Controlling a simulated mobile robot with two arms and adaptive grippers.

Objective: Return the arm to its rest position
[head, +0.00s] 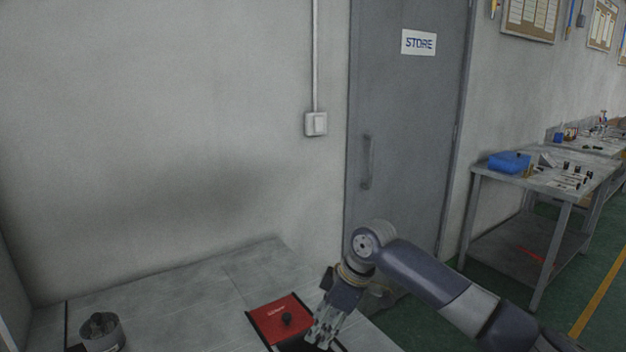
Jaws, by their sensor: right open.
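My right arm comes in from the lower right and bends down at its wrist. My right gripper (322,338) points down at the bottom of the head view, over the near right edge of the red panel. It is open, and I see nothing held in it. My left gripper is not in the head view.
A grey bench (190,300) carries a red panel (283,318) with a black knob and a round grey pot (101,333) at left. A grey door (405,120) marked STORE stands behind. A workbench (545,180) with a blue bin (510,162) is at right.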

